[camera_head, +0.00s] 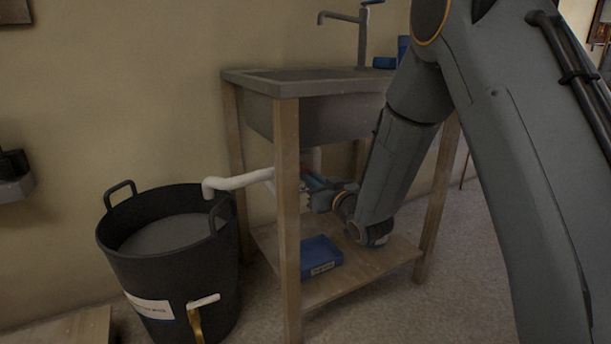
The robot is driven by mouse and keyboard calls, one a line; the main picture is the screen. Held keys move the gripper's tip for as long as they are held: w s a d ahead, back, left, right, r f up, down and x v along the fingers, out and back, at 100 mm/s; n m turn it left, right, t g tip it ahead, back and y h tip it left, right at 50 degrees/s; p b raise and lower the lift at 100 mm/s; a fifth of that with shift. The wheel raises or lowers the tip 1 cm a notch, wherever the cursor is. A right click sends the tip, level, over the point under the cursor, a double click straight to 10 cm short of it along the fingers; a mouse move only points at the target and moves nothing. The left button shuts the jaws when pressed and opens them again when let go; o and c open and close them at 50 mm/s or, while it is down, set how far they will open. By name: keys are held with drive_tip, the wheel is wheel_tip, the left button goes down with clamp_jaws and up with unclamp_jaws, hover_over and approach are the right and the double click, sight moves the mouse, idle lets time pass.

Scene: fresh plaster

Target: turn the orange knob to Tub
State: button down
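The black tub (215,270) stands on the floor left of the sink stand, with two handles and a white label. It holds grey liquid or paste. A white pipe (240,181) runs from under the sink to an outlet over the tub's rim. My gripper (306,183) reaches under the sink basin, just right of the front left wooden leg, near the pipework. The leg and my own wrist partly cover it, and I cannot see whether its fingers are open or shut. I cannot make out the orange knob or its marks; that area is hidden.
The wooden sink stand (286,230) has a grey basin (330,115) and a tap (361,35). A blue box (319,256) lies on its lower shelf (370,270). The stand's front left leg is close to my gripper. Floor on the right is clear.

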drive_tip(key=m+p, duration=0.4)
drive_tip(key=m, duration=0.4)
drive_tip(key=shift+p, duration=0.35)
drive_tip(key=shift+m+p, duration=1.8)
drive_tip(key=shift+m, duration=2.2)
